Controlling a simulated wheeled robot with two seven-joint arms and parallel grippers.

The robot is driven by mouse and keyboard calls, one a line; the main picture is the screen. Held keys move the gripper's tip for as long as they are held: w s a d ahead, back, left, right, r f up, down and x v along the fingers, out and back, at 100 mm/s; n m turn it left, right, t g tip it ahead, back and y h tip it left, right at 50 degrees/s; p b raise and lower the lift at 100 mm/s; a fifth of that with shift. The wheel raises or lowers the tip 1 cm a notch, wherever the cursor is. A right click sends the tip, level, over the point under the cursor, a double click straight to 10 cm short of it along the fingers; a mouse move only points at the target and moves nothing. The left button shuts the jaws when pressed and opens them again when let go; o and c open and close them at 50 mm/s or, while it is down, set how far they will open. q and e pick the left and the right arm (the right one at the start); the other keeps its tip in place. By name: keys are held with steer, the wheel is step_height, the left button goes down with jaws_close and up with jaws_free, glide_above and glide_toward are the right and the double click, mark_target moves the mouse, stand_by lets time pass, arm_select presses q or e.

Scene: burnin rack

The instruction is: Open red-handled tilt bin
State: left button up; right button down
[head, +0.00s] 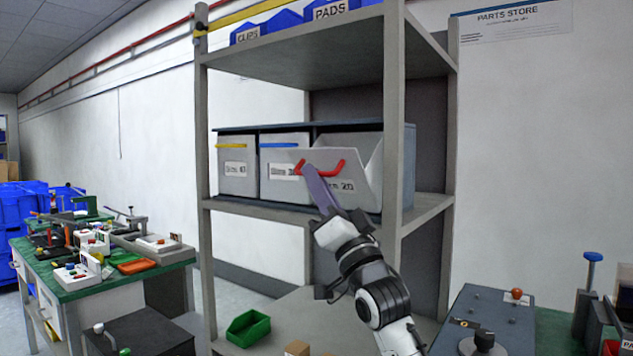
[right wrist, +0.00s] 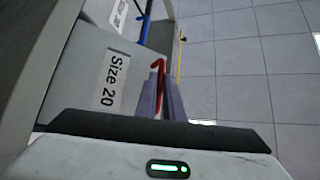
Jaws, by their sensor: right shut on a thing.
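The red-handled tilt bin (head: 363,178) is the rightmost of three grey bins on the rack's middle shelf. Its front leans outward at the top, so it stands tilted open, with a gap behind the front panel. Its red handle (head: 342,167) crosses the upper front. My right gripper (head: 312,172) is at the left part of this handle, shut on it. In the right wrist view the red handle (right wrist: 158,64) runs between the fingers beside the "Size 20" label (right wrist: 110,80). The fingers hide part of the handle. My left gripper is not in view.
A yellow-handled bin (head: 238,168) and a blue-handled bin (head: 279,185) stand shut to the left. A rack post (head: 394,120) rises close on the right. A green bin (head: 248,327) sits on the low shelf. A cluttered green bench (head: 100,280) stands left.

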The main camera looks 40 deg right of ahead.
steer(key=shift+f, duration=0.1)
steer(key=c, duration=1.9)
jaws_free()
steer(key=shift+d, duration=0.15)
steer(key=shift+o, duration=0.2)
steer(key=b+v, duration=0.2)
steer(key=v, duration=0.8)
steer(key=shift+f, duration=0.15)
